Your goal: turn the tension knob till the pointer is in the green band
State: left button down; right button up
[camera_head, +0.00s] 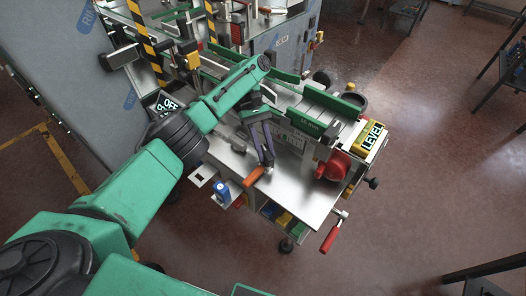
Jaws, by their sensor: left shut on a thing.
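My green left arm reaches in from the left over the machine. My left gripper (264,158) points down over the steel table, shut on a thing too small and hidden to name. An orange handle (253,177) lies just below its fingertips; I cannot tell whether they touch. I cannot pick out the tension knob with certainty. The pointer and green band cannot be made out. My right gripper is not in view.
A red round part (334,167) and a yellow LEVEL box (371,137) are at the machine's right. A red-handled crank (330,238) sticks out in front. A blue can (221,190) stands at the left edge. Open floor (440,190) lies right.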

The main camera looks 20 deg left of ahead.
pick_arm(q)
jog(key=shift+f, duration=0.15)
jog(key=shift+w+r+m+y, duration=0.1)
jog(key=shift+r+m+y, duration=0.15)
jog(key=shift+m+y, duration=0.05)
jog(key=c, duration=0.7)
grip_release()
